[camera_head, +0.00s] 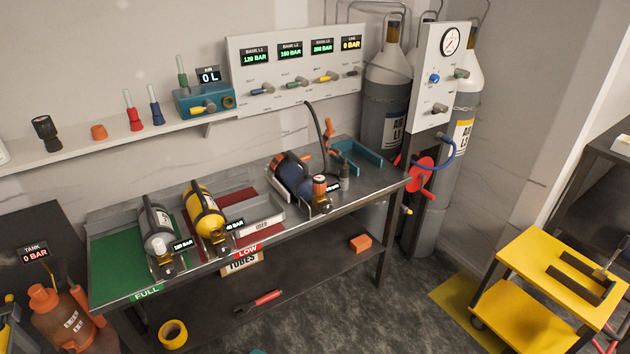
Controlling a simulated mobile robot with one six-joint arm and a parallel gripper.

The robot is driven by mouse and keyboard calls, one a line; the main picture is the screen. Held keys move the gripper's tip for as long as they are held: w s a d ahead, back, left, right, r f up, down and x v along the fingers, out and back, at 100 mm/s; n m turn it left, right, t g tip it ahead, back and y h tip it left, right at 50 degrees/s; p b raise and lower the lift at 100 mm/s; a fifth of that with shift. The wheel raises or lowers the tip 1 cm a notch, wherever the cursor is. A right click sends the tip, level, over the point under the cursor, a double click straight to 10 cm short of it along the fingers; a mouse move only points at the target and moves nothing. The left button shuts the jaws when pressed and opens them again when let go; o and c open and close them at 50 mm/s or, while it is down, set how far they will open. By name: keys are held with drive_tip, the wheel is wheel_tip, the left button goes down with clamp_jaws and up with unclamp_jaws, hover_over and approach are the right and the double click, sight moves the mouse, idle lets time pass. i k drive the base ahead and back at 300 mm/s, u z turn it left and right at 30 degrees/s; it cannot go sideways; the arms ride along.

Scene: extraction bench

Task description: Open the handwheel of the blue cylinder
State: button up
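The blue cylinder (293,177) lies tilted on the metal bench, right of its middle. Its near end has a valve with an orange-brown knob (320,182), which looks like the handwheel. A small dark label beside it is too small to read. Whether the handwheel is open or closed cannot be told. Part of the cylinder's body is hidden behind dark bands and fittings. My gripper is not in view.
A grey cylinder (156,228) and a yellow cylinder (204,212) lie left on the bench (365,190). A black hose (318,122) with orange fittings rises behind the blue cylinder. A yellow cart (540,262) stands at right.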

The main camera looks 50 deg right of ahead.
sight(326, 207)
drive_tip(key=z, duration=3.75)
drive_tip(key=i, duration=0.05)
drive_tip(key=u, duration=2.85)
